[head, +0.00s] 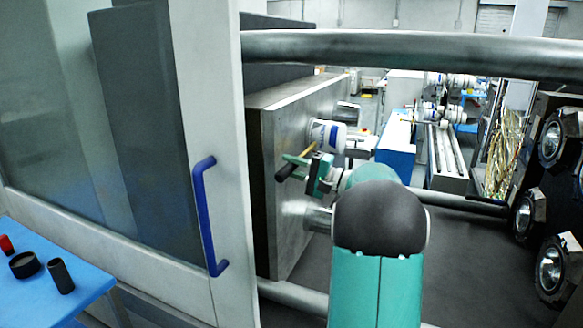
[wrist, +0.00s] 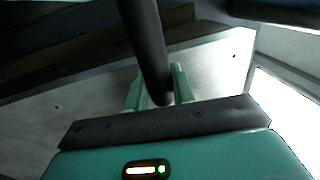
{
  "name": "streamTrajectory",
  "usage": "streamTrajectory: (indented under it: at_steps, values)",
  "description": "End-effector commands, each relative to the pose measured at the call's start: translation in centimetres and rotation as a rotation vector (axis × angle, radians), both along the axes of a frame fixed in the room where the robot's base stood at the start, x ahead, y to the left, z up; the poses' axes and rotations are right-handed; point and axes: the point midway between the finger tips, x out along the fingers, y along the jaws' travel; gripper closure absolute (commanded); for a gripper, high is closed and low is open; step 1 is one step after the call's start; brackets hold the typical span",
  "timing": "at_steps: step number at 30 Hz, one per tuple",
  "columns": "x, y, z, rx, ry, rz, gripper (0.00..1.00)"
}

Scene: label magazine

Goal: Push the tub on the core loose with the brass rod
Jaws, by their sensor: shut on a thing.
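The tub (head: 328,135), white with a blue label, sits on a core sticking out of the grey metal mould plate (head: 280,105) in the head view. The core itself is hidden by the tub. My gripper (head: 291,166) is in front of the plate, below and left of the tub. It is shut on the brass rod (head: 309,149) by its dark handle. The brass end points up and right towards the tub's near edge; I cannot tell whether they touch. In the wrist view the dark handle (wrist: 150,45) stands between the green fingers, and the tub is not visible.
Bare metal cores show above (head: 347,111) and below (head: 318,217) the tub. A steel tie bar (head: 410,48) crosses overhead. A door with a blue handle (head: 204,215) stands left. A blue table (head: 30,300) holds small dark and red parts. The opposite mould half (head: 550,200) is right.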

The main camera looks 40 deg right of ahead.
Motion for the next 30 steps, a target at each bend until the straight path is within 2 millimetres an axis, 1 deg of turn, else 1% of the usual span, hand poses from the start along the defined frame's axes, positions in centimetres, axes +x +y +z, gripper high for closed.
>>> streamTrajectory:
  at_steps: [30]
  values:
    - [0.7, -1.2, 0.1, 0.0, -0.001, 0.0, 1.0]
